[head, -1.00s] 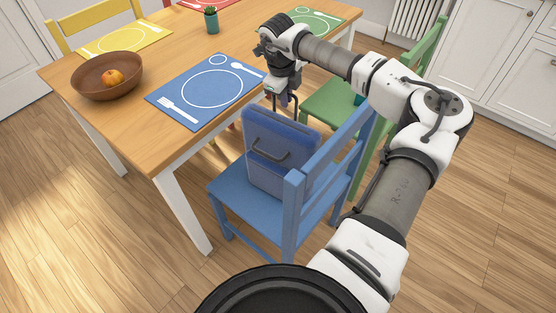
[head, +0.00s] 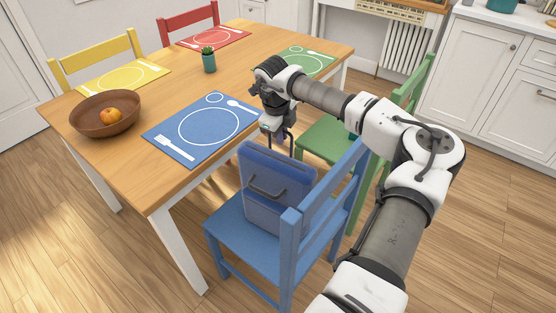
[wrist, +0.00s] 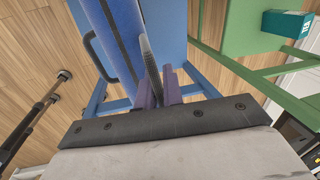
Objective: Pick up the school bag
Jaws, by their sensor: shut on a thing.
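The blue school bag (head: 278,200) stands upright on the seat of the blue chair (head: 228,225), with a dark handle on its front. My gripper (head: 279,147) reaches down to the bag's top edge from above. In the wrist view, the bag (wrist: 108,40) shows at upper left with its dark handle. There my gripper (wrist: 158,88), with its purple finger pads, is shut on a narrow grey part at the bag's top. I cannot tell exactly which part this is. The bag still appears to rest on the chair.
The wooden table (head: 140,180) stands left of the bag, with a blue placemat (head: 180,124) and a bowl (head: 88,122) holding an orange fruit. A green chair (head: 318,140) stands behind my arm.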

